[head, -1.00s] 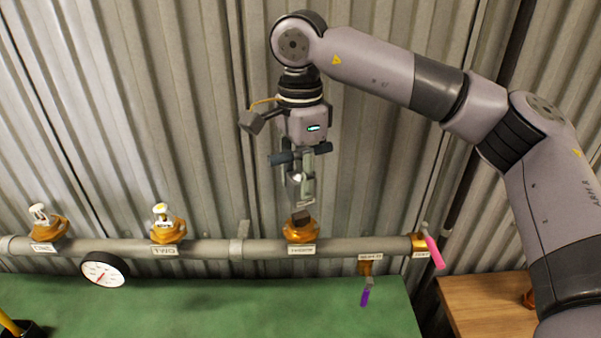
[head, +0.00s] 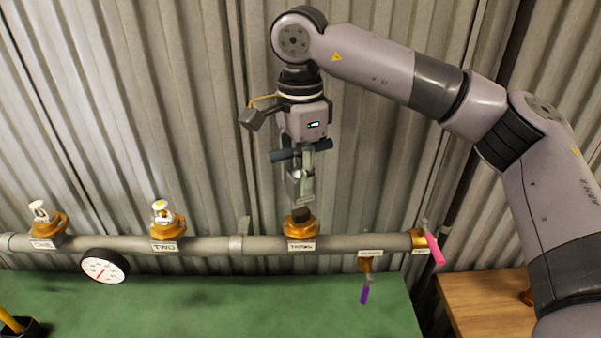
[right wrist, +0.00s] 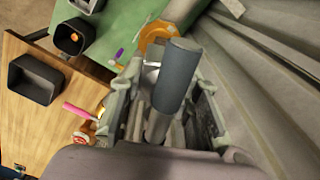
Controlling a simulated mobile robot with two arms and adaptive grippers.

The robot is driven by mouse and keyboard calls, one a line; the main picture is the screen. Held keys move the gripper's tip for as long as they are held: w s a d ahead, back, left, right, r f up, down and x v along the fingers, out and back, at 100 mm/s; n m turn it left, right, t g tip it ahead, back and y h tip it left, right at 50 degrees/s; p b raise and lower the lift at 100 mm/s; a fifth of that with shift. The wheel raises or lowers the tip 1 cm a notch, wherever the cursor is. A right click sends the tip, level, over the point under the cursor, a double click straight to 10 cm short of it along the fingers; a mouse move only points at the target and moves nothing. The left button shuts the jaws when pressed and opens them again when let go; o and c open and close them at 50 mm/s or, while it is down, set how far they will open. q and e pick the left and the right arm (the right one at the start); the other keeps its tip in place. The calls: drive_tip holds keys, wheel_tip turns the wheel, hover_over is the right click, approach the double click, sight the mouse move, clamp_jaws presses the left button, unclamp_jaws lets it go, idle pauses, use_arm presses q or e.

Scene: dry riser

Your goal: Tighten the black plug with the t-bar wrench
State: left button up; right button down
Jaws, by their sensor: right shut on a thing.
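The black plug (head: 302,214) sits in the brass fitting (head: 300,230) labelled three on the grey pipe. My right gripper (head: 301,186) points down just above it, shut on the t-bar wrench. The wrench's dark grey crossbar (head: 283,155) sticks out on both sides of the gripper. In the right wrist view one grip of the t-bar wrench (right wrist: 175,76) fills the middle, between the fingers. The wrench's lower end is mostly hidden by the fingers, and I cannot tell whether it engages the plug. My left gripper is not in view.
The pipe (head: 210,247) carries fittings one (head: 45,225) and two (head: 165,228), a gauge (head: 104,266), a purple-handled valve (head: 365,285) and a pink-handled valve (head: 433,245). A corrugated wall stands close behind. The green tabletop (head: 220,305) is mostly clear.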

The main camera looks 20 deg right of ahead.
sight(300, 211)
drive_tip(key=shift+f+b, duration=2)
drive_tip(key=shift+f, duration=0.65)
drive_tip(key=m+b, duration=0.1)
drive_tip(key=m, duration=0.2)
drive_tip(key=shift+m, duration=1.4)
drive_tip(key=shift+m, duration=1)
drive_tip(key=shift+n, duration=0.7)
drive_tip(key=shift+r, duration=0.15)
